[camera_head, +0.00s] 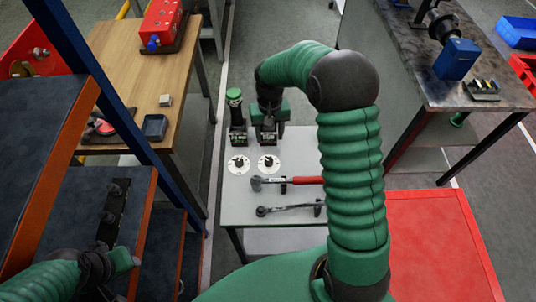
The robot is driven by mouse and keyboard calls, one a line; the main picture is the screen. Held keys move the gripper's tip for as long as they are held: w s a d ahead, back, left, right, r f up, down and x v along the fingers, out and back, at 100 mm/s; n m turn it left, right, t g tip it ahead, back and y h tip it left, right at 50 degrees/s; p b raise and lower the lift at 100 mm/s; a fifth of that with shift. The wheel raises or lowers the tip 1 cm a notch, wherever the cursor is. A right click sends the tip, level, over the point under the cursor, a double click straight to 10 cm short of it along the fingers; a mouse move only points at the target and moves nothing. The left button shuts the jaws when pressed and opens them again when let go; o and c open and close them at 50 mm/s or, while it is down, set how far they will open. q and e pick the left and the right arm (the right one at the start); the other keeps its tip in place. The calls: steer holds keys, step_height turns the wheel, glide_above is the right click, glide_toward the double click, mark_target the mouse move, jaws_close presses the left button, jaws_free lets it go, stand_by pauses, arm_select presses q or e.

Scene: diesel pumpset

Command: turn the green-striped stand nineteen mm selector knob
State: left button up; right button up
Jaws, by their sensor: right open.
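My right gripper (268,127) is open and points down over the right one of two small dark stands at the back of the light grey table (300,147). The left stand (238,136) carries a dark post with a green top. The gripper hides much of the right stand, so I cannot tell whether its fingers touch a knob. Stripe colours and size marks are too small to read. In front of the stands are two white dials with dark knobs, left (238,164) and right (268,163). My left gripper (113,205) is at the lower left, its opening unclear.
A red-handled wrench (290,181) and a dark wrench (285,209) lie in front of the dials. Blue-and-orange steps (55,215) stand at left, a wooden bench (130,60) behind them. A red cabinet top (435,240) is at right.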

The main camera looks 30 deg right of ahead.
glide_above(269, 160)
steer(key=f, duration=0.6)
steer(key=shift+s+a+f, duration=0.1)
steer(key=shift+s+f, duration=0.15)
steer(key=shift+s, duration=0.05)
steer(key=f, duration=0.4)
steer(key=w+f, duration=0.1)
steer(key=shift+f, duration=0.4)
steer(key=shift+s+d+f, duration=0.1)
steer(key=shift+d+f, duration=0.1)
steer(key=shift+f, duration=0.35)
steer(key=shift+s, duration=0.15)
steer(key=shift+a, duration=0.15)
steer(key=c, duration=0.5)
jaws_close()
